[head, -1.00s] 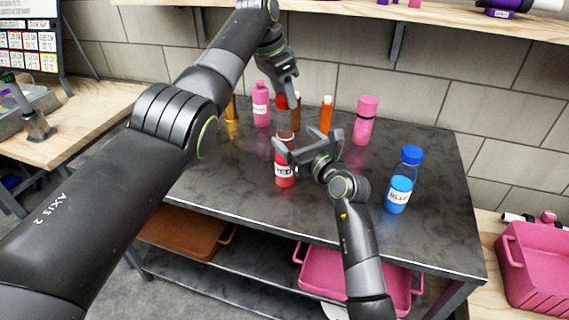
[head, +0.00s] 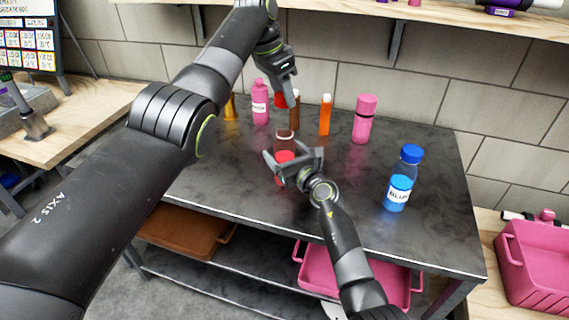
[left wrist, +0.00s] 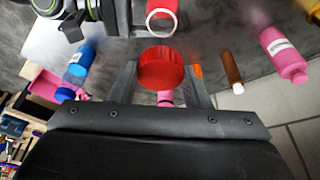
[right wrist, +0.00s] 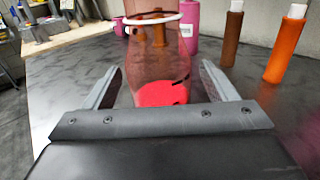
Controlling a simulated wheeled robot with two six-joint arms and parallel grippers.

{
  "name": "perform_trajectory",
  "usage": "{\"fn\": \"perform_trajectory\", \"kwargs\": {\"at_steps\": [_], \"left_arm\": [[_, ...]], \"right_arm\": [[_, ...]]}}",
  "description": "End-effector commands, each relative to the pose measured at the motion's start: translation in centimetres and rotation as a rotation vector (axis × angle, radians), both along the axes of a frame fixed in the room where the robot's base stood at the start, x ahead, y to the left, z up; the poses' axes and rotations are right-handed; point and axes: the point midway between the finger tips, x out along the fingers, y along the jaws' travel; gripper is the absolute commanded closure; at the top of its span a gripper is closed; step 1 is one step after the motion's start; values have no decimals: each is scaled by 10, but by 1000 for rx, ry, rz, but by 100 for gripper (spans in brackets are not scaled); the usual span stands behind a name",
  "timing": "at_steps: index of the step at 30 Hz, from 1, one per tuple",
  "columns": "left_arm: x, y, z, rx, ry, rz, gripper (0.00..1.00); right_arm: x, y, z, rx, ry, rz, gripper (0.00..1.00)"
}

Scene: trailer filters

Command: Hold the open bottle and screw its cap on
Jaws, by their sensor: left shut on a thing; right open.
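The open bottle (head: 285,144) is clear with red contents and stands upright on the dark table. Its open white-rimmed mouth shows from above in the left wrist view (left wrist: 162,8) and from the side in the right wrist view (right wrist: 152,18). My right gripper (head: 293,160) is open, with its fingers on either side of the bottle's body; I cannot tell whether they touch it. My left gripper (left wrist: 160,82) is shut on the red cap (left wrist: 161,68). In the head view, the cap (head: 281,100) is held higher than the bottle and behind it.
The blue bottle (head: 402,180) stands at the table's right. Pink bottles (head: 260,103) (head: 363,120), an orange bottle (head: 325,115) and a brown bottle (head: 295,112) stand along the back. The table (head: 440,215) is clear at its front right. A wall shelf runs above.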

Motion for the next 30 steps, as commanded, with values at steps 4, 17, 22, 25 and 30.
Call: {"fn": "perform_trajectory", "kwargs": {"at_steps": [4, 17, 22, 25, 30], "left_arm": [[0, 0, 0, 0, 0, 0, 78], [0, 0, 0, 0, 0, 0, 78], [0, 0, 0, 0, 0, 0, 78], [0, 0, 0, 0, 0, 0, 78], [0, 0, 0, 0, 0, 0, 78]], "right_arm": [[12, 7, 0, 0, 0, 2, 21], [21, 12, 0, -1, 0, 0, 21], [21, 12, 0, -1, 0, 0, 27], [21, 12, 0, -1, 0, 0, 40], [21, 12, 0, -1, 0, 0, 63]]}}
